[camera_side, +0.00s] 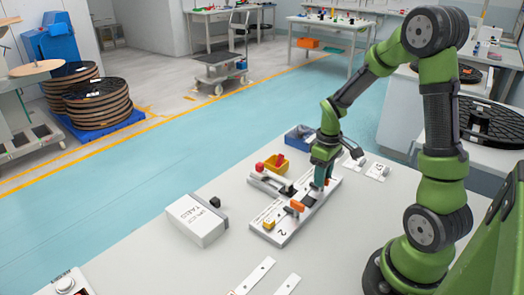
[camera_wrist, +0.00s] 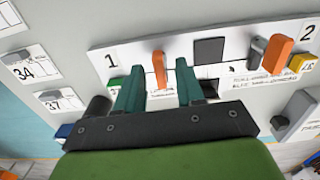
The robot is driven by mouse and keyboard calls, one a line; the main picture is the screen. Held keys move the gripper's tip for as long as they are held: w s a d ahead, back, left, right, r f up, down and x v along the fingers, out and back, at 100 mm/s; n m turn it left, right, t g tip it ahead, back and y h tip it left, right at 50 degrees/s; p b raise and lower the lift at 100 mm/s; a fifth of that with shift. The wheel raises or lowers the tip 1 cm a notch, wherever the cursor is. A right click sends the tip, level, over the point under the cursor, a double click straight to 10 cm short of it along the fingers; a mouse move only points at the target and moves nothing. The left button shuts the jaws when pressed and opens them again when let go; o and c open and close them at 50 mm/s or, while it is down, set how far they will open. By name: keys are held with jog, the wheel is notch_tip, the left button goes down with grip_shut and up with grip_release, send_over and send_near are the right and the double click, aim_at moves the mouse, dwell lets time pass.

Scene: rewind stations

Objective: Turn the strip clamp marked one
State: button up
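A white panel (camera_wrist: 226,72) carries the marks 1 and 2. The orange lever near mark 1 (camera_wrist: 159,68) stands between the two teal fingers of my gripper (camera_wrist: 160,65) in the wrist view. The fingers are apart, with gaps beside the lever; I cannot tell whether either touches it. A green block (camera_wrist: 115,83) sits left of the fingers. A second orange lever (camera_wrist: 277,54) and a yellow block (camera_wrist: 299,62) sit near mark 2. In the side view my gripper (camera_side: 321,178) points down over the panel's far end, hiding lever one; lever two (camera_side: 297,205) shows.
Marked plates (camera_side: 377,171) lie beyond.

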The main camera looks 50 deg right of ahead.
notch_tip(320, 180, up, 17)
dwell(0.7)
jog(key=shift+f, duration=0.1)
jog(key=s+a+r+m+t+y, duration=0.1)
jog(key=s+a+m+t, duration=0.1)
jog(key=a, duration=0.7)
jog(key=s+a+r+m+t+y, duration=0.1)
jog(key=s+a+t, duration=0.3)
jog(key=a, duration=0.5)
jog(key=shift+a+r+m+t, duration=0.25)
jog(key=shift+a+m+t, duration=0.15)
jog(key=shift+m+t, duration=0.2)
